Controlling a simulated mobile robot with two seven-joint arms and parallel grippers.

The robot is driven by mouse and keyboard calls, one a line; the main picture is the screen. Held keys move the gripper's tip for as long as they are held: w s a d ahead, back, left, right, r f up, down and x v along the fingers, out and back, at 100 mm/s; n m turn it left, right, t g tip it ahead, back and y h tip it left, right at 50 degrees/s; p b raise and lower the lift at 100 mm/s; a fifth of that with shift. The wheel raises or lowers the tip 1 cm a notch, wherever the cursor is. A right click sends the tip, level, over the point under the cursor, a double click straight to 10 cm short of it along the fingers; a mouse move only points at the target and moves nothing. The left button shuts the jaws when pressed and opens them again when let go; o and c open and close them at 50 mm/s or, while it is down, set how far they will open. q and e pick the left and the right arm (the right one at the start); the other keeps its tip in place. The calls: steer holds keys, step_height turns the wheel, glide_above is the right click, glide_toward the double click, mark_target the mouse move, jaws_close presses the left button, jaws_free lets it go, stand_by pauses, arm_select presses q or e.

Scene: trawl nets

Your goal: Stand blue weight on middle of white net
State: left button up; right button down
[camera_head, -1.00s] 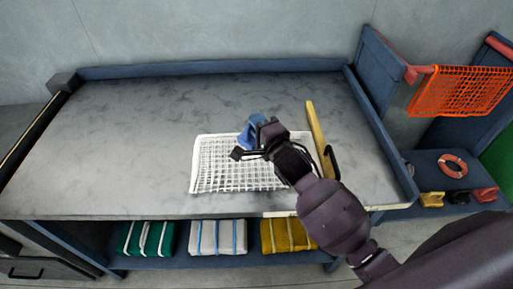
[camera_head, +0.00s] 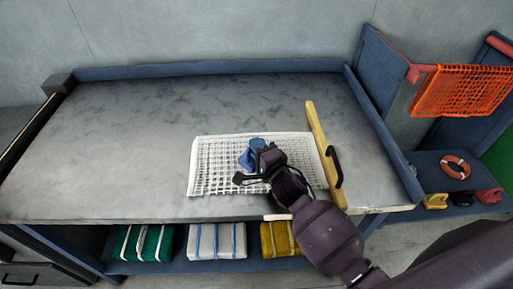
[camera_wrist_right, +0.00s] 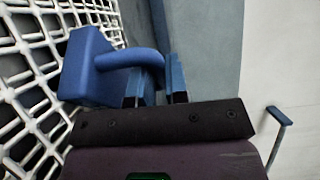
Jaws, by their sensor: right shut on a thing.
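The blue weight (camera_head: 250,155) has a block body and a curved handle. My right gripper (camera_head: 262,165) is shut on the handle of the weight, which also shows in the right wrist view (camera_wrist_right: 85,75). The white net (camera_head: 215,170) lies flat on the grey table. In the head view the weight appears over the net, a little right of its middle and toward its far half. The gripper and wrist hide part of the net's right side. Whether the weight touches the net is hard to tell. My left gripper is not in view.
A yellow bar (camera_head: 322,150) with a black handle lies right of the net on the grey table (camera_head: 120,140). The table's left and far parts are clear. Folded nets (camera_head: 216,241) lie on the shelf below. An orange net (camera_head: 462,90) hangs at the right.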

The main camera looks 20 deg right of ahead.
steer(key=shift+f, duration=0.4)
steer(key=shift+f, duration=0.15)
steer(key=shift+s+f+b, duration=0.15)
steer(key=shift+f+b, duration=0.2)
steer(key=shift+f, duration=0.05)
steer(key=c, duration=1.1)
jaws_free()
steer(key=shift+f, duration=0.15)
steer(key=shift+r, duration=0.45)
steer(key=shift+s+d+r+p, duration=0.1)
steer(key=shift+r+p, duration=0.2)
steer(key=shift+p, duration=0.1)
steer(key=s, duration=0.3)
steer(key=s+d, duration=0.1)
steer(key=s, duration=0.6)
steer(key=shift+s+d+r, duration=0.15)
steer(key=shift+d+r, duration=0.1)
steer(key=shift+d, duration=0.15)
steer(key=shift+s+d, duration=0.1)
steer(key=shift+s, duration=0.4)
